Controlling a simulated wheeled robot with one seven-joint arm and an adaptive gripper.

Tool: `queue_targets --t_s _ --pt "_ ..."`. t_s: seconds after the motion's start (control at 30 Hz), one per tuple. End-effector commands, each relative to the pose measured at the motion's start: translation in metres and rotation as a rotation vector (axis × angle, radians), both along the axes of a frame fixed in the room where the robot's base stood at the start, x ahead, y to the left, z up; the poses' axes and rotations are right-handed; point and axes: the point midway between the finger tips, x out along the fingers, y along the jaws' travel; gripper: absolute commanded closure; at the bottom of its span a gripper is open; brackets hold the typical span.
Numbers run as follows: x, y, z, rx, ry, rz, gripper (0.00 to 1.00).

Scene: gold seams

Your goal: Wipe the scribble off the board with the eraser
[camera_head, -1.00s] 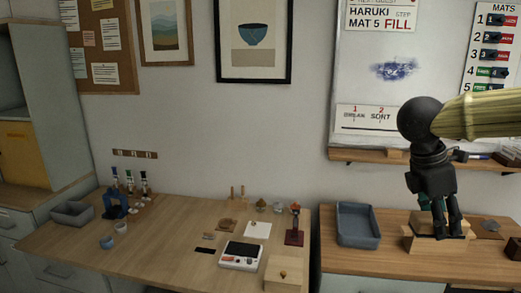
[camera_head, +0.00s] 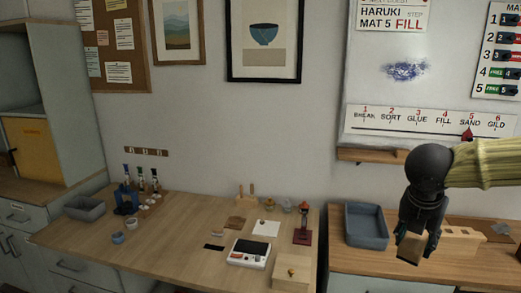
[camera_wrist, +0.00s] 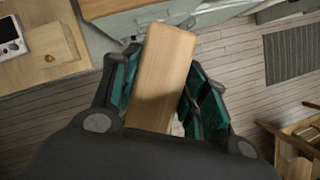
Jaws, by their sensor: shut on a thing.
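The whiteboard (camera_head: 365,88) hangs on the wall at the upper right in the head view. A dark blue scribble (camera_head: 405,71) is on its middle. My gripper (camera_head: 412,240) is at the lower right, well below the board. It is shut on a light wooden block (camera_head: 409,249), which looks like the eraser. In the wrist view the eraser (camera_wrist: 162,75) sits lengthwise between the green-padded fingers of my gripper (camera_wrist: 155,95). Its underside is hidden there.
A wooden ledge (camera_head: 368,155) runs below the board. A blue-grey tray (camera_head: 366,226) and a slotted wooden rack (camera_head: 462,243) stand on the right counter near my gripper. The board also carries a FILL sign (camera_head: 393,16), a step strip (camera_head: 430,122) and a mats chart (camera_head: 505,50).

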Motion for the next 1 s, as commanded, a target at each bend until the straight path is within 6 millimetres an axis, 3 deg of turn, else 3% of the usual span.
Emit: queue_targets --t_s 0.4,1.0 --pt "0.017 0.022 -0.047 0.004 -0.001 0.582 0.75" --pt "0.031 0.048 -0.101 0.004 0.001 1.245 0.75"
